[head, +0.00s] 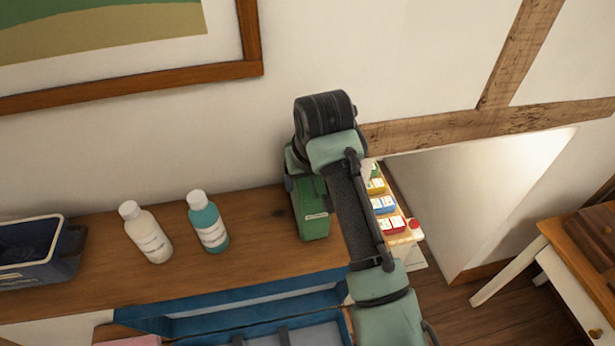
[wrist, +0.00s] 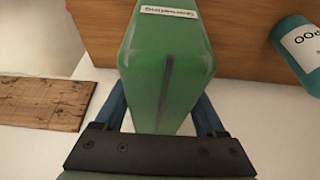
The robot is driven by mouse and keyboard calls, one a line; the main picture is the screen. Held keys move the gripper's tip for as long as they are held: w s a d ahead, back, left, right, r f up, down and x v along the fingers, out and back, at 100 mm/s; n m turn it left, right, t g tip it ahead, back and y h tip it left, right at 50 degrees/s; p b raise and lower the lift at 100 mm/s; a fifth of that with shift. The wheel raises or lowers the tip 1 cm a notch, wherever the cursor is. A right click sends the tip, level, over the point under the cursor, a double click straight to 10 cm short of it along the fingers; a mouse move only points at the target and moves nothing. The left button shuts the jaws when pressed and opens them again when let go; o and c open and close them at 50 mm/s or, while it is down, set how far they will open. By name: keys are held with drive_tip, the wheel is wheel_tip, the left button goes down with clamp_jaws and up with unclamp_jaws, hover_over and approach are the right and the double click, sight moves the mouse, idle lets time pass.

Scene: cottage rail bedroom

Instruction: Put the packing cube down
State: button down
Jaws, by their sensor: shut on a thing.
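The green packing cube (head: 312,212) is at the right end of the wooden shelf top (head: 262,222) in the head view. It also fills the middle of the wrist view (wrist: 168,60), with a white label on it. My gripper (wrist: 165,112) has its blue fingers on either side of the cube and is shut on it. In the head view my arm hides the gripper's fingers and part of the cube. I cannot tell whether the cube's underside touches the shelf top.
A white bottle (head: 147,234) and a teal bottle (head: 208,224) stand left of the cube. A dark blue bin (head: 38,255) is at the far left. A blue open case (head: 250,312) lies in front. Colored boxes (head: 384,205) stand to the right. Bare wood lies between the teal bottle and the cube.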

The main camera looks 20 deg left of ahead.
drive_tip(key=shift+f, duration=0.1)
unclamp_jaws()
drive_tip(key=b+v, duration=0.2)
drive_tip(key=v, duration=1)
drive_tip(key=shift+a+r, duration=0.1)
drive_tip(key=shift+r, duration=0.15)
